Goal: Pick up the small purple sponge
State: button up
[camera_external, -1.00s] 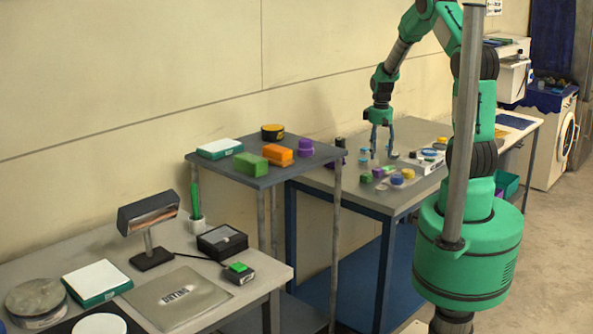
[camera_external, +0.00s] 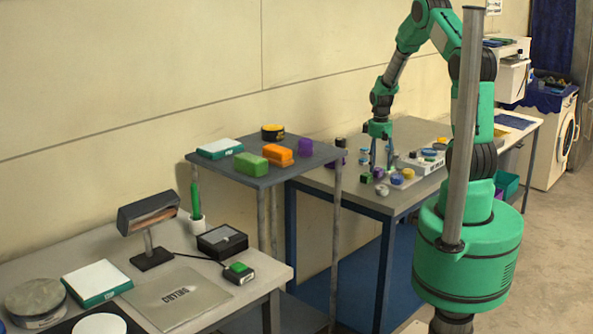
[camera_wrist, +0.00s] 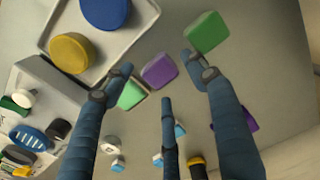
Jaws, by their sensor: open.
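A small purple sponge (camera_wrist: 160,71) lies on the grey table in the wrist view, between the fingertips of my gripper (camera_wrist: 158,80). It appears apart from the fingers. My gripper is open and empty, pointing down close above the table. In the external view my gripper (camera_external: 382,160) is over the near left part of the table, and its fingers partly hide the small things below. A second purple thing (camera_wrist: 250,121) shows in the wrist view, partly hidden behind the right finger.
A light green block (camera_wrist: 132,95) lies close by the left fingertip, and a green block (camera_wrist: 206,33) is near the right one. A tray (camera_wrist: 125,45) holds a blue round thing (camera_wrist: 105,10) and a yellow one (camera_wrist: 72,52). A side shelf (camera_external: 262,180) stands left.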

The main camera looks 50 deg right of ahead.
jog(key=shift+f, duration=0.95)
jog(key=c, duration=0.9)
